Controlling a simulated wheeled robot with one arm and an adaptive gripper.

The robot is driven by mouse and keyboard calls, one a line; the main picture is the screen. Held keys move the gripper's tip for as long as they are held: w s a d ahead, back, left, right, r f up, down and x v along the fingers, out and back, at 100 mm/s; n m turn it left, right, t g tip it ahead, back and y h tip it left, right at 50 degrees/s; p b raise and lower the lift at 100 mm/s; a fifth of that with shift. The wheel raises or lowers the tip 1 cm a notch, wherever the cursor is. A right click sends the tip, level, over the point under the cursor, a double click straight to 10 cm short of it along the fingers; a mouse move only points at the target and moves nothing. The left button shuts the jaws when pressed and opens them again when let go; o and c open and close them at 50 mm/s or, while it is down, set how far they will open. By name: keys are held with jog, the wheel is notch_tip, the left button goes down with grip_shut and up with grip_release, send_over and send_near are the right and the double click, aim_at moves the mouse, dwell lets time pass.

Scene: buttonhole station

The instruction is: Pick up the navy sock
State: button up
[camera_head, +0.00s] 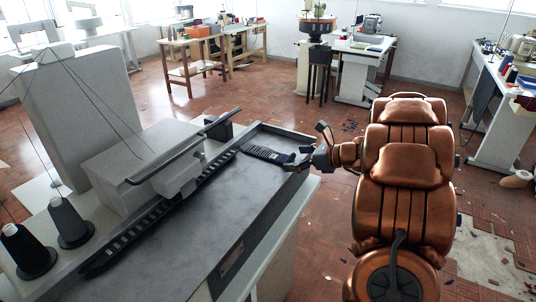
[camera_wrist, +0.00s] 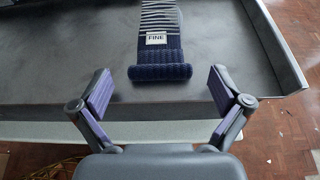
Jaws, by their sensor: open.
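The navy sock (camera_wrist: 160,73) lies on the grey work surface in the wrist view, its rolled navy end towards me. A white label reading "FINE" and a grey-and-navy striped part lie behind that end. In the head view the sock (camera_head: 264,153) lies near the far right corner of the surface. My gripper (camera_wrist: 162,92) is open and empty, its two purple-padded fingers spread to either side of the sock's near end and short of it. In the head view my gripper (camera_head: 296,161) is at the surface's right edge, beside the sock.
The grey work surface (camera_head: 195,220) has a raised rim along its far and right sides. A long machine arm (camera_head: 180,150) and a slotted black rail run along its left. Two dark thread cones (camera_head: 70,224) stand at the left. The surface's middle is clear.

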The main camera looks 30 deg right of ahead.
jog(key=shift+w+a+f, duration=0.15)
jog(key=shift+w, duration=0.15)
jog(key=c, duration=1.1)
jog(key=shift+r, duration=0.85)
notch_tip(320, 180, up, 2)
jog(key=s+a, duration=0.1)
jog(key=s, duration=0.4)
jog(key=s+a+r+b, duration=0.1)
jog(key=s, duration=0.4)
jog(key=s+a, duration=0.1)
jog(key=s, duration=0.4)
jog(key=shift+s+r, duration=0.15)
jog(key=shift+s, duration=0.25)
